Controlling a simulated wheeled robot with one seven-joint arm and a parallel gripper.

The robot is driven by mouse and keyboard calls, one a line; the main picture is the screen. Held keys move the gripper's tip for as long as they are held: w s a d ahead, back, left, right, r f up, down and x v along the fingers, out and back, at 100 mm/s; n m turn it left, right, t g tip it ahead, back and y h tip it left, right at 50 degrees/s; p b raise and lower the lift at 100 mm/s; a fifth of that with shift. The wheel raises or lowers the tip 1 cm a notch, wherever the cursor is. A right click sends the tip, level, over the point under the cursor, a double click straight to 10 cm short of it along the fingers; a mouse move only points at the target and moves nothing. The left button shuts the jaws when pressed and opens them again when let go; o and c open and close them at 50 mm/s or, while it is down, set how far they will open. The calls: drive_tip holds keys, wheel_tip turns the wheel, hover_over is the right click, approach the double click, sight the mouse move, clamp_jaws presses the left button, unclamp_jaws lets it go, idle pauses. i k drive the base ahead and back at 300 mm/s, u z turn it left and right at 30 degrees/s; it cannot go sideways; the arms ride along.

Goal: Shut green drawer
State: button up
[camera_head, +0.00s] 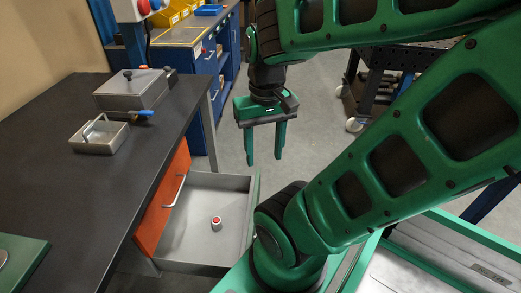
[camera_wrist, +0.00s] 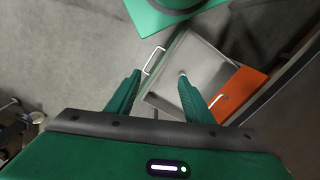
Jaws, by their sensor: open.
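The green drawer (camera_head: 190,220) is pulled out from under the dark workbench. Its grey tray is visible, and only a thin edge of its green front shows at the right in the head view. The wrist view shows the open drawer (camera_wrist: 207,62) with a silver handle (camera_wrist: 153,60) on its outer side. A small red-and-white item (camera_head: 216,223) sits inside. My gripper (camera_head: 265,158) is open and empty, pointing down beyond the drawer's far right corner in the head view. In the wrist view my fingers (camera_wrist: 159,76) overlap the drawer in the picture; they look clear of it.
An orange drawer front (camera_head: 163,205) with a silver handle is beside the open drawer, nearly flush with the bench. The workbench (camera_head: 60,185) holds a metal box (camera_head: 133,90) and a small metal tray (camera_head: 99,137). Free floor (camera_head: 312,130) lies right of my gripper. A dark cart (camera_head: 385,85) stands behind.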

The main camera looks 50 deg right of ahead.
sight(189, 243)
drive_tip(key=k, duration=0.5)
drive_tip(key=z, duration=2.25)
drive_tip(key=i, duration=0.3)
drive_tip(key=u, duration=1.85)
